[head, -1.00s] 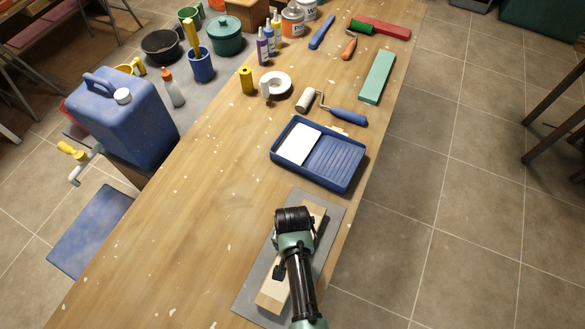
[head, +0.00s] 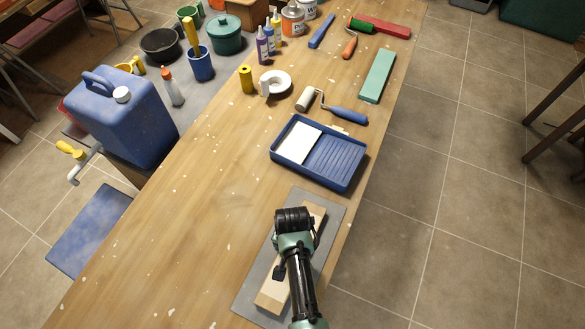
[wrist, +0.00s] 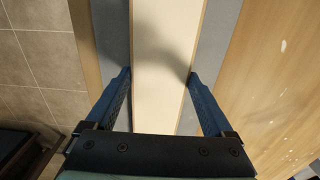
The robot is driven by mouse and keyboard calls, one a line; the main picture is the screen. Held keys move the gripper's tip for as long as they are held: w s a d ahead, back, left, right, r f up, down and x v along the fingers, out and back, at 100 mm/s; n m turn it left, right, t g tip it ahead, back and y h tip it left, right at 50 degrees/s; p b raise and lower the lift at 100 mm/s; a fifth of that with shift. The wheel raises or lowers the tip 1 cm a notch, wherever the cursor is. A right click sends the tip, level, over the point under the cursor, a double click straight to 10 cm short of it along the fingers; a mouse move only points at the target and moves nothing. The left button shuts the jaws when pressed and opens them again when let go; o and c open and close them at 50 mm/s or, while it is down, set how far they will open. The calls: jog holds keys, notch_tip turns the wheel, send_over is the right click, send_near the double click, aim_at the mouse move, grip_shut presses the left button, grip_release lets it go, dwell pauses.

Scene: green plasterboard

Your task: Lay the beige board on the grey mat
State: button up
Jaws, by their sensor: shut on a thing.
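The beige board (head: 271,293) is a long, narrow plank. In the head view it lies lengthwise over the grey mat (head: 334,221), within the mat's outline, and seems to be on it or just above it. My gripper (wrist: 160,78) is shut across the board's width, with one blue finger against each long side. In the head view my gripper (head: 293,243) and arm cover the middle of the board. Whether the board's underside touches the mat is hard to tell.
A blue paint tray (head: 335,163) with a white pad stands just beyond the mat. A roller (head: 345,115) and a green board (head: 377,76) lie farther off. The table's right edge is close to the mat. The tabletop (head: 190,235) to the left is clear.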

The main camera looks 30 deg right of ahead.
jog(key=shift+f+b, duration=0.3)
jog(key=shift+f, duration=0.15)
jog(key=o, duration=1.4)
notch_tip(320, 180, up, 13)
jog(key=shift+b, duration=0.4)
